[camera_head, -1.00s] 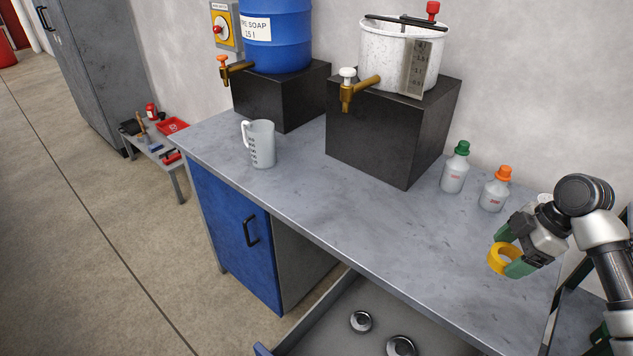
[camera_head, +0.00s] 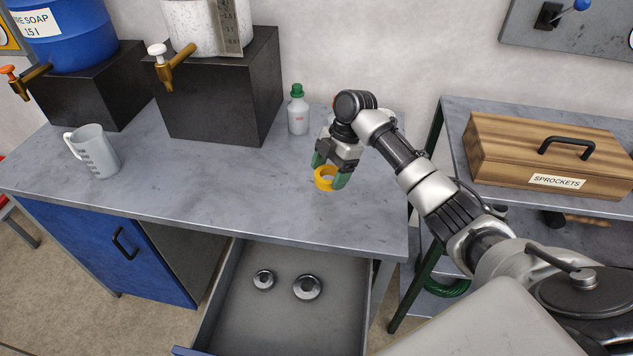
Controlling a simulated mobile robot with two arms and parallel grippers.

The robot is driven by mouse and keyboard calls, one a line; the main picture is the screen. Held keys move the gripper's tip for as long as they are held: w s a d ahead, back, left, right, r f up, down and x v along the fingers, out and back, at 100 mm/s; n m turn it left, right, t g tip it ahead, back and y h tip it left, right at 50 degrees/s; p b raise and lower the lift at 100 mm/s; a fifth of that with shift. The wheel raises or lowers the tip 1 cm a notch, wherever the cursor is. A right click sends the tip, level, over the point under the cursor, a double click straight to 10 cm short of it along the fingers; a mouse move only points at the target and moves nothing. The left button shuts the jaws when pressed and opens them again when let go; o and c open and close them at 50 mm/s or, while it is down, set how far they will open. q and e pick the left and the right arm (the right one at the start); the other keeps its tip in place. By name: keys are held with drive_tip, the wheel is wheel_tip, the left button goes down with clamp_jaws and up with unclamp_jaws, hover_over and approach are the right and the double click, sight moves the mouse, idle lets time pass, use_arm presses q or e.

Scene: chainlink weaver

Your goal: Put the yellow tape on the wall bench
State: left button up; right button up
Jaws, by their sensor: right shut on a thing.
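The yellow tape (camera_head: 325,184) is a small ring held in my right gripper (camera_head: 329,176). Its green fingertips are shut on the tape. The gripper points down over the right part of the grey bench (camera_head: 220,195) that runs along the wall. The tape looks close above the bench top; I cannot tell whether it touches. My left gripper is not in view.
A bottle with a green cap (camera_head: 298,110) stands just behind the gripper. A measuring jug (camera_head: 93,152) and black blocks (camera_head: 220,100) stand farther left. An open drawer (camera_head: 240,325) with metal parts juts out below. A shelf with a wooden sprockets box (camera_head: 550,150) is at right.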

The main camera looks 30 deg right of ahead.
sight(314, 197)
drive_tip(key=shift+w+a+f, duration=0.7)
drive_tip(key=shift+a+f, duration=0.15)
drive_tip(key=shift+a, duration=0.15)
wheel_tip(314, 197, down, 3)
drive_tip(key=shift+f+p, duration=0.15)
drive_tip(key=shift+p, duration=0.3)
drive_tip(key=shift+f, duration=0.25)
drive_tip(key=shift+f, duration=0.15)
drive_tip(key=o, duration=0.9)
